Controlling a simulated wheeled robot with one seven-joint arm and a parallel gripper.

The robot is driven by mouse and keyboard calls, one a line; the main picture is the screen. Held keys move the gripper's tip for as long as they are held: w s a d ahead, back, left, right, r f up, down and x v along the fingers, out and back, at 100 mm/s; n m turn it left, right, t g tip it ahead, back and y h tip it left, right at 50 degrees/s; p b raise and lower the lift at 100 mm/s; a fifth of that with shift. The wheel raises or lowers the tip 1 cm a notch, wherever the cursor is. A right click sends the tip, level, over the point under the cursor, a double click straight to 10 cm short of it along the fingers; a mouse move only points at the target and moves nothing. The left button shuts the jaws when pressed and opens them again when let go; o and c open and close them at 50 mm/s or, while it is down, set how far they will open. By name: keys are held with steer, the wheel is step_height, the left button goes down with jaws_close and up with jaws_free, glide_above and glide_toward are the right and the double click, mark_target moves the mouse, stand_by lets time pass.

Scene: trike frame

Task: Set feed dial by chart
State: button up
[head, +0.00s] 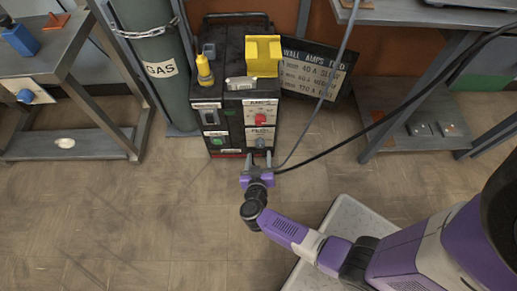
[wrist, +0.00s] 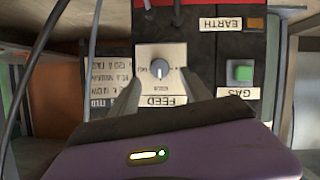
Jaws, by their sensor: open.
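The feed dial (wrist: 159,69) is a small grey knob on a white plate marked FEED, upside down in the wrist view. In the head view the feed dial (head: 260,143) sits low on the front of the dark welder (head: 229,101). Its exact setting is too small to read surely. My gripper (head: 260,157) is open in front of the dial; in the wrist view its fingers (wrist: 160,80) stand either side of the knob, apparently without gripping it. The chart (head: 316,72) leans behind the welder at right, headed WALL, AMPS, FEED, with rows including 40 A SLOW and 120 A FAST.
A red dial (head: 260,119) sits above the feed dial. A green GAS button (wrist: 242,73) and an EARTH label (wrist: 222,23) share the panel. Cables hang right of the welder. The floor (head: 120,215) at front left is clear.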

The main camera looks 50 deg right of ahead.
mark_target(260, 146)
steer(key=b+x, duration=0.2)
steer(key=x, duration=0.3)
steer(key=shift+f, duration=0.15)
steer(key=shift+w+d, duration=0.2)
steer(key=shift+d, duration=0.15)
steer(key=shift+c, duration=0.3)
jaws_close()
